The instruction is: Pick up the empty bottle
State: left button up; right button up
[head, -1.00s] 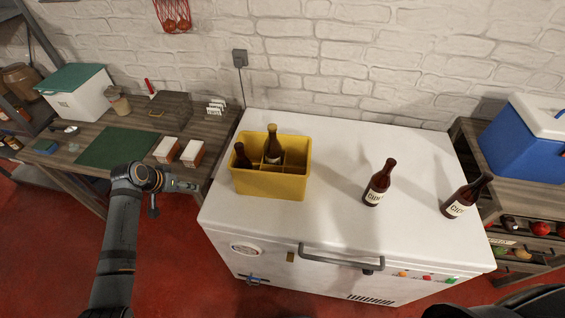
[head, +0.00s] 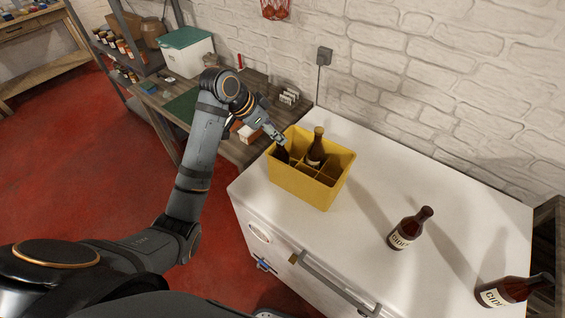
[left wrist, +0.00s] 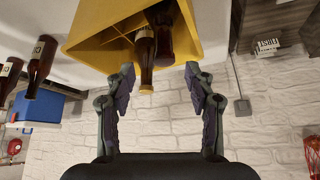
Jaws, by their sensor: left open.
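A yellow divided crate (head: 305,188) stands on the white chest freezer and holds two dark brown bottles. One bottle (head: 317,150) stands upright in a far compartment; the other (head: 283,155) is at the crate's left side, partly hidden by my left gripper (head: 280,140). In the left wrist view, my left gripper (left wrist: 160,72) is open, and two bottle necks (left wrist: 145,52) show in the crate (left wrist: 95,22) between and beyond its fingers. Two labelled brown bottles (head: 408,230) (head: 512,291) stand outside the crate. I cannot tell which bottle is empty. My right gripper is out of view.
The freezer top (head: 375,165) is clear between the crate and the loose bottles. A wooden workbench (head: 255,88) with a green-lidded box (head: 187,55) stands to the left. A white brick wall (head: 430,80) runs behind.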

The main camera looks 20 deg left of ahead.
pick_arm(q)
jog(key=p, duration=0.2)
send_over(280, 159)
jog(key=w, duration=0.2)
jog(key=f, duration=0.2)
jog(key=a+f, duration=0.1)
jog(key=f, duration=0.1)
jog(key=shift+w+f, duration=0.1)
jog(key=shift+w+d+f, duration=0.1)
jog(key=shift+d+f, duration=0.05)
jog(key=shift+d, duration=0.1)
jog(key=shift+a, duration=0.15)
jog(key=c, duration=0.7)
grip_shut()
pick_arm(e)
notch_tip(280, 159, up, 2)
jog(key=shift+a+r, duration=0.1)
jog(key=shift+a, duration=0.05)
